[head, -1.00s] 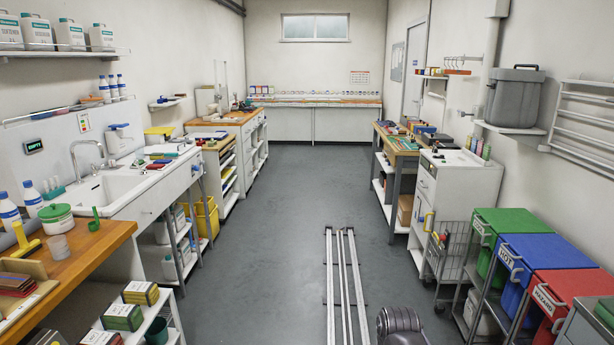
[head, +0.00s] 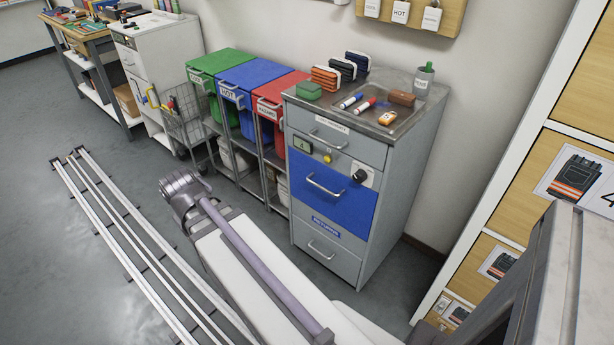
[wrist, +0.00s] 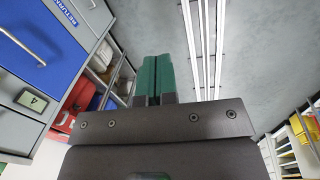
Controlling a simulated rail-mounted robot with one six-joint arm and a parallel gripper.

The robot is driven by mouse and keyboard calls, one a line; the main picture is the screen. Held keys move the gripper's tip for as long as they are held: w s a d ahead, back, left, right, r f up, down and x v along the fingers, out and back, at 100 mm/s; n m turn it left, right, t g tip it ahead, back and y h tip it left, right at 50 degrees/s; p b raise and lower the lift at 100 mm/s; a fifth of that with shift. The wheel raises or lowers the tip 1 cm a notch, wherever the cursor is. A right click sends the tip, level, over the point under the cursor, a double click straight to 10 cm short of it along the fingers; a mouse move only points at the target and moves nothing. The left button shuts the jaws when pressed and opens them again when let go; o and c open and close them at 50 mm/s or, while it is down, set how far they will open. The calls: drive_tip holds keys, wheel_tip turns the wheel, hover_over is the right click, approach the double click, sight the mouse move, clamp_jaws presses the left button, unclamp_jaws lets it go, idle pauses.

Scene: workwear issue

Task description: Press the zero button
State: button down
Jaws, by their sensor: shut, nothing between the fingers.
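A grey cabinet (head: 369,235) with a blue middle drawer (head: 326,194) stands at centre right in the head view. On its front are a small display (head: 302,145) reading 4, a round yellow button (head: 327,158) and a black knob (head: 360,176) on a pale plate. No zero label is legible on the button. In the wrist view my gripper (wrist: 153,75) is shut and empty, its green fingers together over the floor. The display also shows at left in the wrist view (wrist: 32,101); the button does not show there. I cannot make out my gripper in the head view.
Green (head: 220,65), blue (head: 253,85) and red (head: 280,100) bins stand left of the cabinet. Markers and other small things lie on its top. Floor rails (head: 135,240) run at left. A wooden panelled unit (head: 545,215) stands at right. Open floor lies beyond the rails.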

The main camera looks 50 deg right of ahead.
sight(326, 160)
drive_tip(key=s+d+f+n+g+h+b, duration=0.1)
drive_tip(key=d+f+n+h+b, duration=0.15)
drive_tip(key=d+f+b, duration=0.4)
drive_tip(key=d+f+n+h+b, duration=0.1)
drive_tip(key=d+f+h+b, duration=0.25)
drive_tip(key=d, duration=0.55)
drive_tip(key=s+d+f+n+g+h+b, duration=0.1)
drive_tip(key=d+f+h+b, duration=0.1)
drive_tip(key=d+f+b, duration=0.35)
drive_tip(key=w+d+r+n+h+b, duration=0.1)
drive_tip(key=d+r+n+h, duration=0.6)
drive_tip(key=n, duration=0.7)
wheel_tip(326, 160, up, 4)
drive_tip(key=d, duration=0.2)
drive_tip(key=shift+w+d+f, duration=0.2)
drive_tip(key=shift+w+d, duration=0.05)
drive_tip(key=shift+d, duration=0.05)
drive_tip(key=d, duration=0.4)
drive_tip(key=s+d+b, duration=0.1)
drive_tip(key=d, duration=0.4)
drive_tip(key=d+f, duration=0.1)
drive_tip(key=d, duration=0.3)
drive_tip(key=shift+s+d+f, duration=0.1)
drive_tip(key=shift+s+d, duration=0.1)
drive_tip(key=shift+s, duration=0.2)
drive_tip(key=shift+d, duration=0.2)
drive_tip(key=shift+d, duration=0.1)
